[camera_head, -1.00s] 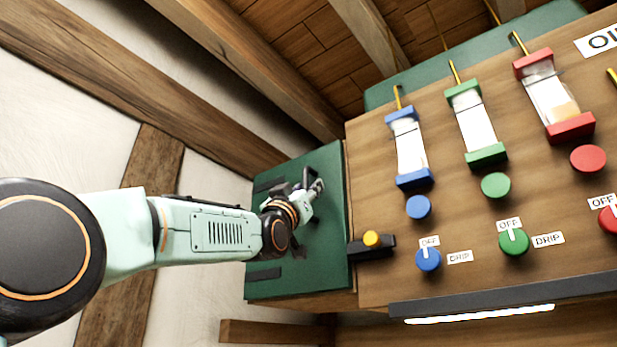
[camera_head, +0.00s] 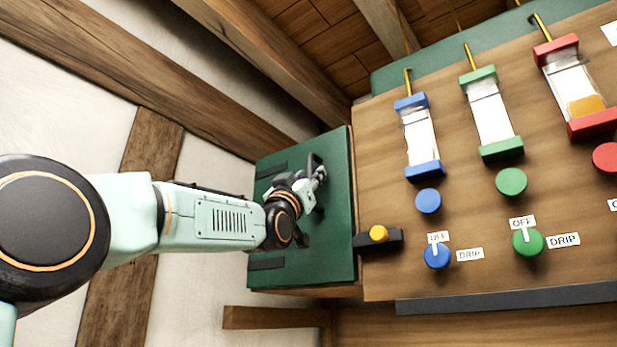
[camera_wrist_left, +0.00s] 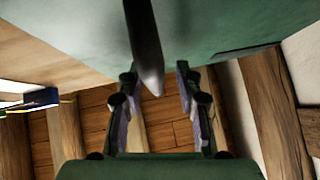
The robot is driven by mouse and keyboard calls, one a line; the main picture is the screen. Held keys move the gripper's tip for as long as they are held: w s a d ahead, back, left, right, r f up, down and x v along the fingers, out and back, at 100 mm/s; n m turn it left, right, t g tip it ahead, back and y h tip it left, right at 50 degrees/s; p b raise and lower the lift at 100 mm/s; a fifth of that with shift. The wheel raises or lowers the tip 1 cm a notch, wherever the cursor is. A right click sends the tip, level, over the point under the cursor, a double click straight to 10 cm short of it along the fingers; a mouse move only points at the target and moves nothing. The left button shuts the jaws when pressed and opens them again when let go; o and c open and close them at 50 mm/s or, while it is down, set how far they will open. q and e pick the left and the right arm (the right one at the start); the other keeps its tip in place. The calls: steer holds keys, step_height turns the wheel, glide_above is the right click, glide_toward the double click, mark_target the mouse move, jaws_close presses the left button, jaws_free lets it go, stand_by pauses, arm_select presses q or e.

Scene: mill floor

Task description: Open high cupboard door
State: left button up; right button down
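The cupboard door (camera_head: 335,235) is a green panel with dark hinge straps on the left end of a high wooden cabinet (camera_head: 385,270); it looks shut. Its dark handle (camera_head: 314,160) stands near the panel's upper middle. My left gripper (camera_head: 312,183) is at the door beside the handle. In the left wrist view, the gripper (camera_wrist_left: 156,85) is open, and the dark handle bar (camera_wrist_left: 146,45) appears between its two fingers, with green door surface (camera_wrist_left: 215,25) behind. Contact with the handle cannot be told. My right gripper is out of view.
A black latch block with a yellow knob (camera_head: 379,233) sits beside the door's right edge. Blue, green and red oilers with knobs line the cabinet front. A wooden bracket (camera_head: 270,317) is below the door; a sloping beam (camera_head: 265,55) runs above it.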

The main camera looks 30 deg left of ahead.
arm_select(q)
steer(key=shift+s+d+r, duration=0.1)
steer(key=shift+d, duration=0.25)
steer(key=c, duration=0.6)
steer(key=shift+a, duration=0.15)
jaws_close()
